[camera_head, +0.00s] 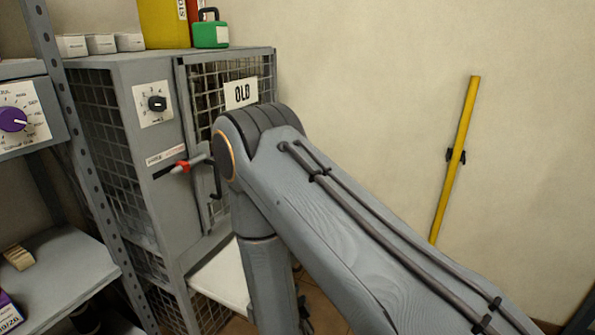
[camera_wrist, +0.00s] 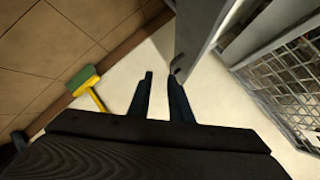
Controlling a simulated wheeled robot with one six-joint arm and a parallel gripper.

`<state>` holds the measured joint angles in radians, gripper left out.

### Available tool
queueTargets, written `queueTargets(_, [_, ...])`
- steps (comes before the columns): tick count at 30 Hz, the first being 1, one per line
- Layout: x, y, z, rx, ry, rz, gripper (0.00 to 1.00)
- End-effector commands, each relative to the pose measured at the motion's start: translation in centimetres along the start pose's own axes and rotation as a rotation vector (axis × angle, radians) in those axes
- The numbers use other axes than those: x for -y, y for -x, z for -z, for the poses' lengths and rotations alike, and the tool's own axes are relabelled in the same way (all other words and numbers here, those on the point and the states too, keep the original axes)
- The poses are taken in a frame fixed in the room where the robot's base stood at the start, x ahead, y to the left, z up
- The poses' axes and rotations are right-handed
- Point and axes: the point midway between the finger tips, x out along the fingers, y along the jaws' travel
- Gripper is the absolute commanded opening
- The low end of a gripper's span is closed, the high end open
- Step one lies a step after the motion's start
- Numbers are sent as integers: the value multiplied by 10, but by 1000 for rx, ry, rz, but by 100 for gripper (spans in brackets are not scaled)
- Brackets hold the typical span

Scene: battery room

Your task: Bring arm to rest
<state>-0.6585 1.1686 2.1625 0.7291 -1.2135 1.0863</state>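My arm crosses the middle of the head view, bent at the elbow, with its forearm hanging down in front of the grey cabinet (camera_head: 180,220). My gripper (camera_wrist: 160,76) shows in the wrist view with its two dark fingers apart and nothing seen between them. Beyond the fingers is a pale, flat surface. A grey panel edge with a small dark hook-like part (camera_wrist: 177,73) lies close to the right fingertip; I cannot tell whether they touch. In the head view the gripper is mostly hidden or out of frame.
The cabinet has a mesh door (camera_head: 200,95) with an OLD sign (camera_head: 241,93), a dial (camera_head: 157,103) and a red-tipped lever (camera_head: 181,167). Shelving (camera_head: 60,270) stands left. A green-and-yellow brush (camera_wrist: 84,82) lies on the tiled floor.

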Motion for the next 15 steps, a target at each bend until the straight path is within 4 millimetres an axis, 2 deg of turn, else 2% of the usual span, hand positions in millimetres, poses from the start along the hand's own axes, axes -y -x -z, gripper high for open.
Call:
queueTargets(1, [12,-1,6,22,4,-21,18])
queueTargets(8, [52,11,30,200,107,-146,18])
queueTargets(15, [83,51,67,408,267,-227,18])
